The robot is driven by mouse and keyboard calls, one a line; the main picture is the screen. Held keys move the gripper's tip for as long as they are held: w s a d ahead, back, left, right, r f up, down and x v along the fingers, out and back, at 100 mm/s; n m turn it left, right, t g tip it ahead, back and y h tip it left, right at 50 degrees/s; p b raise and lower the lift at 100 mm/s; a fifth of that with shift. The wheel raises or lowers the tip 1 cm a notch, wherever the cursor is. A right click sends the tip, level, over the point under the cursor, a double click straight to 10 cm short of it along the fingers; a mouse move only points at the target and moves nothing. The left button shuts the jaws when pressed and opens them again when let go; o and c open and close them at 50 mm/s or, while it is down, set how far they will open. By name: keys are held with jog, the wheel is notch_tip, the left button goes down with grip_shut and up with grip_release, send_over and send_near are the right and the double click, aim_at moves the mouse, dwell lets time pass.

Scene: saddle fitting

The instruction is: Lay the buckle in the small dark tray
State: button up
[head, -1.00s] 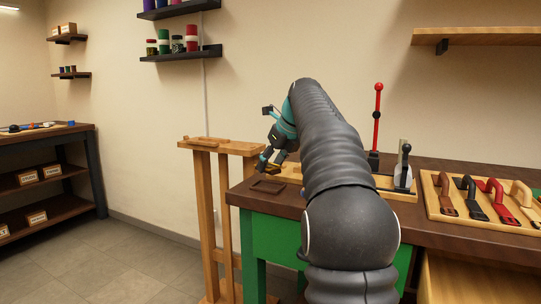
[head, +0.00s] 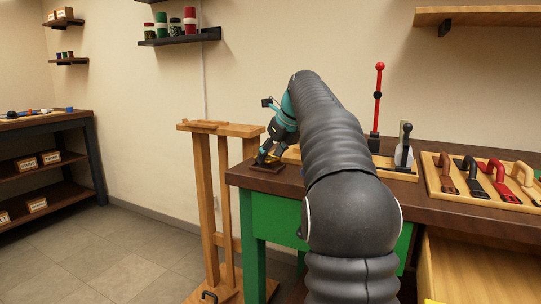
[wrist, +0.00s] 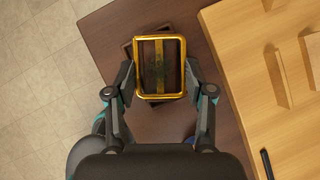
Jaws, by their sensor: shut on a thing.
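The buckle (wrist: 183,70) is a gold rectangular frame with a centre bar, held between the fingertips of my gripper (wrist: 160,80). The small dark tray (wrist: 128,52) lies under the buckle near the bench corner; its rim shows at the buckle's left and top in the wrist view. I cannot tell whether the buckle touches the tray. In the head view my gripper (head: 266,156) is low over the tray (head: 262,168), and the buckle is not clear there.
The dark bench top (wrist: 150,20) is bare around the tray, with its edge and the floor close on the left. A pale wooden board (wrist: 255,60) with raised pieces lies to the right. A wooden stand (head: 222,200) is beside the bench. Handled tools (head: 485,180) lie in a tray further right.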

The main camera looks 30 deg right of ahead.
jog(key=shift+f, duration=0.25)
jog(key=o, duration=1.3)
jog(key=shift+o, duration=0.2)
jog(key=shift+r, duration=0.1)
jog(key=v, duration=1.2)
